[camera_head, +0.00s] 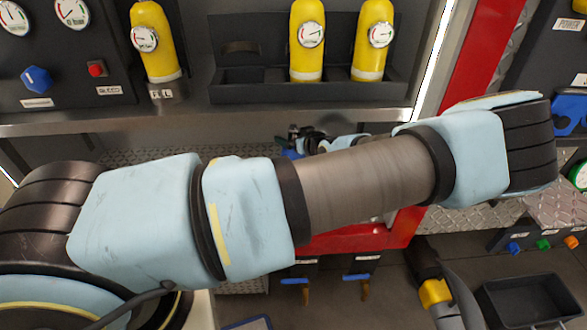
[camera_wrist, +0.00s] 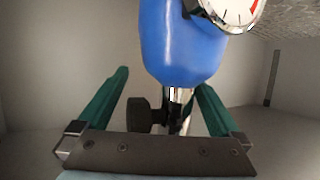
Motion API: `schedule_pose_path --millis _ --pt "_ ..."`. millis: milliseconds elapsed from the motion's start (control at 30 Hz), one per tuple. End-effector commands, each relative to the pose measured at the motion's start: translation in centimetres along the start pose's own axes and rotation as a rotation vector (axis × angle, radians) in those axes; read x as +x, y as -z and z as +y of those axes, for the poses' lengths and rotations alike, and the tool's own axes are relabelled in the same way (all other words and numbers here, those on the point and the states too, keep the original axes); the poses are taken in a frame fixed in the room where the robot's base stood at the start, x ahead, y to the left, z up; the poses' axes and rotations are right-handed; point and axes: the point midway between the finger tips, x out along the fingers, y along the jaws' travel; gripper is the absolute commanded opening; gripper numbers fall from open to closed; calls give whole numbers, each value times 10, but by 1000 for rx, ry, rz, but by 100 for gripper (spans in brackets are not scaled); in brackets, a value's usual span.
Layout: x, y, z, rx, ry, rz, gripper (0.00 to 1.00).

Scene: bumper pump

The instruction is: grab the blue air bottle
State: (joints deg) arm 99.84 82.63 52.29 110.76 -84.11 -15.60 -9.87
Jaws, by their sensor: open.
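The blue air bottle (camera_wrist: 182,45) is in the wrist view, at top centre, just beyond my gripper (camera_wrist: 163,80). Its rounded end points toward the gripper's palm. A metal stem and a black knob (camera_wrist: 140,114) show below that end, between the fingers. A white round gauge (camera_wrist: 232,8) overlaps the bottle at upper right. My gripper's two green fingers are spread apart, one on each side of the stem. I cannot tell whether either touches anything. In the head view my arm hides most of the space around the gripper, and the bottle is not clearly seen.
Three yellow bottles with gauges (camera_head: 155,45) (camera_head: 307,45) (camera_head: 373,45) stand on the metal shelf (camera_head: 60,128), two in a black rack (camera_head: 240,92). A panel with gauges and a blue knob (camera_head: 37,79) is at left. A black bin (camera_head: 525,300) lies at lower right.

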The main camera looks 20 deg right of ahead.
Motion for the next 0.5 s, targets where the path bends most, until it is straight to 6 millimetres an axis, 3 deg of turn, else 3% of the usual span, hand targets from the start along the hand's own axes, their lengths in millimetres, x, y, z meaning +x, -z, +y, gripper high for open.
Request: schedule_pose_path --millis 67,500 --pt "0 0 0 0 0 0 100" --pt "0 0 0 0 0 0 52"
